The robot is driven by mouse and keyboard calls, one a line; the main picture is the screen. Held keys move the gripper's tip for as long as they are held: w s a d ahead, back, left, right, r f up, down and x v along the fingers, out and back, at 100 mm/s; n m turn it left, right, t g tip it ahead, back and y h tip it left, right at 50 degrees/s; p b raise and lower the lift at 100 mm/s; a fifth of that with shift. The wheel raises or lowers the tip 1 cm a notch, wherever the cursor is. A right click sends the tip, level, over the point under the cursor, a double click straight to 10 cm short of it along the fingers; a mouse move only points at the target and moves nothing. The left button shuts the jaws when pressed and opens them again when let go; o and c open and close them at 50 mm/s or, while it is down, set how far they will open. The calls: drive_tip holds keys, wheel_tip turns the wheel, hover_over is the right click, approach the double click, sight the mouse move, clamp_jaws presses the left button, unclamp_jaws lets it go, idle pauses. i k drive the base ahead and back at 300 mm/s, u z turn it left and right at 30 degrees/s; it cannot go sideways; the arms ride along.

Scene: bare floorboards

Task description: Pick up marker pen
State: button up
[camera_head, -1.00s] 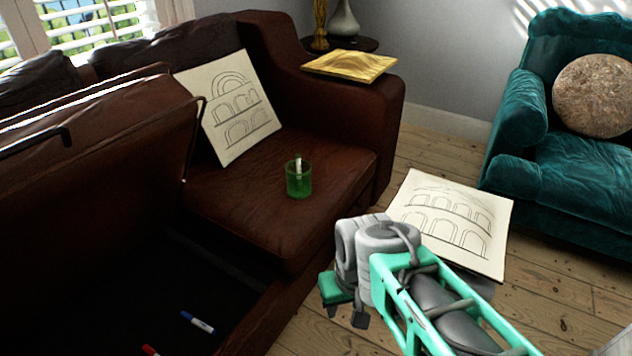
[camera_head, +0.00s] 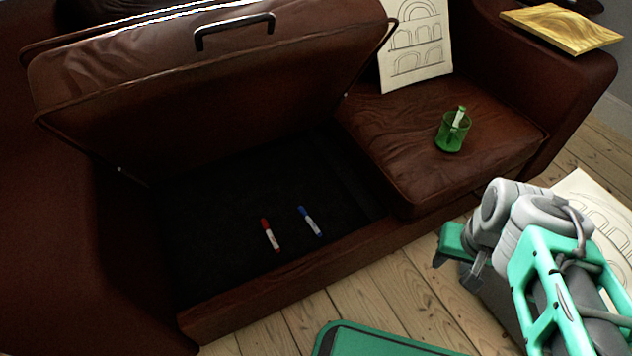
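Two marker pens lie in the dark open storage space of the brown sofa (camera_head: 270,305): a red and white marker (camera_head: 270,235) and, just right of it, a blue and white marker (camera_head: 310,221). A white pen-like thing (camera_head: 458,116) stands tilted in a green cup (camera_head: 444,134) on the sofa seat. My gripper (camera_head: 457,262) is in front of the sofa, right of the storage space and apart from all the pens. Its fingers point down and left; their gap is too small to judge. I see nothing held.
The seat lid (camera_head: 190,90) with a black handle is raised behind the storage space. One arch drawing (camera_head: 415,45) leans on the sofa; another (camera_head: 590,200) lies behind my arm. Floorboards (camera_head: 400,300) show in front.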

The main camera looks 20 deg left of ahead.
sight(263, 223)
drive_tip(key=z, duration=0.1)
drive_tip(key=k, duration=0.35)
drive_tip(key=u, duration=1.05)
drive_tip(key=i, duration=0.8)
drive_tip(key=u, duration=0.55)
